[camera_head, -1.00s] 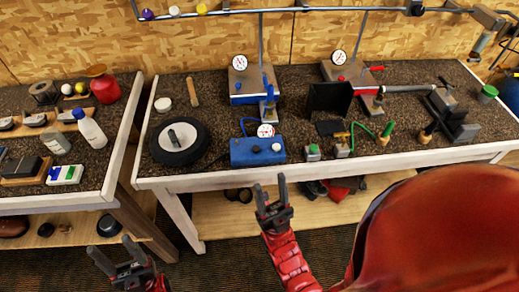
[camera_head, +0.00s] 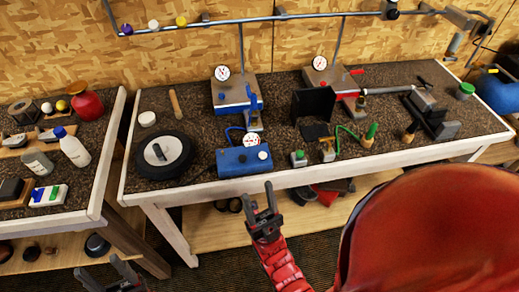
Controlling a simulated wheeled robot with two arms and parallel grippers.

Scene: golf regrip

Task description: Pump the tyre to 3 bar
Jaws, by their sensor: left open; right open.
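The tyre (camera_head: 180,166), a black ring with a pale round hub and a dark bar across it, lies flat at the table's front left. A blue pump box (camera_head: 232,163) with a white knob and a round gauge (camera_head: 252,141) stands to its right. A blue hose (camera_head: 233,131) curves behind the box. The gauge reading is too small to tell. My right gripper (camera_head: 261,199) is open and empty, in front of the table's front edge below the blue box. My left gripper (camera_head: 105,276) is open and empty at the bottom left, partly cut off by the frame.
Two gauge stands, one blue (camera_head: 236,90) and one with a red lever (camera_head: 327,78), stand at the back. A black panel (camera_head: 313,104), green-handled tools (camera_head: 370,135) and a vise (camera_head: 435,118) fill the right. A side table (camera_head: 97,190) holds bottles. A gap separates the tables.

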